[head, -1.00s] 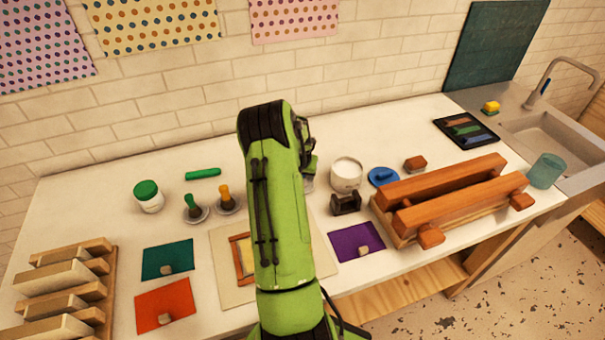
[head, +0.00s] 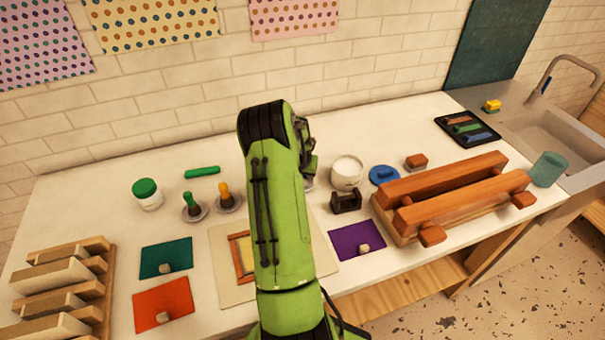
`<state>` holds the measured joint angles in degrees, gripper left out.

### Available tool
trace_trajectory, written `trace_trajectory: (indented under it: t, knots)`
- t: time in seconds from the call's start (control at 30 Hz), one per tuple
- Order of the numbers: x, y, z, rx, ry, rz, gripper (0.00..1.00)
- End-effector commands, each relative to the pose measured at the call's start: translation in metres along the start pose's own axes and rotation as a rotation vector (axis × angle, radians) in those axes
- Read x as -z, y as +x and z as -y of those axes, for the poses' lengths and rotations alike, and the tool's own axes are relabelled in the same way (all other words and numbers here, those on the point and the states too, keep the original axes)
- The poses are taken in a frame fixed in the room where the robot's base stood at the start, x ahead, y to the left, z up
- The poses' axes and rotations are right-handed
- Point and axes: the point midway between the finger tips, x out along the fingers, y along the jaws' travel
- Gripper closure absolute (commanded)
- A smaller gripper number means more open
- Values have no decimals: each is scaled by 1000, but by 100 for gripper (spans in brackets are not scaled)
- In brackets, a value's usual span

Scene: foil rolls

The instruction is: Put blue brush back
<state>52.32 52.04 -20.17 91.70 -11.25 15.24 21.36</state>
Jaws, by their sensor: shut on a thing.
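My gripper (head: 310,160) is mostly hidden behind my green arm; only a dark edge of it shows at the arm's right side. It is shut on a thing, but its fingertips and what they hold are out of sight. I see no blue brush in the open. A green-handled brush (head: 189,201) and an orange-handled brush (head: 224,191) stand in round metal holders left of the arm. A small part of a pale round thing (head: 309,184) shows at the arm's right edge. An open white jar (head: 347,173) stands right of it, with a blue lid (head: 384,175) lying beside it.
A dark stand (head: 346,202) and a wooden rack with bars (head: 445,197) are right of the arm. A green-lidded jar (head: 147,194), green tube (head: 202,172) and coloured sheets (head: 166,259) are left. The counter's back strip (head: 270,130) is mostly clear.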

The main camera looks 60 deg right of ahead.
Motion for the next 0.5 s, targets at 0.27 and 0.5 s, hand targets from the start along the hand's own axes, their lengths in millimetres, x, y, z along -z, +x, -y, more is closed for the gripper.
trace_trajectory:
  t: [0.27,0.5]
  knots:
    - [-1,2,0,0,0,0,88]
    - [-1,2,0,0,0,0,31]
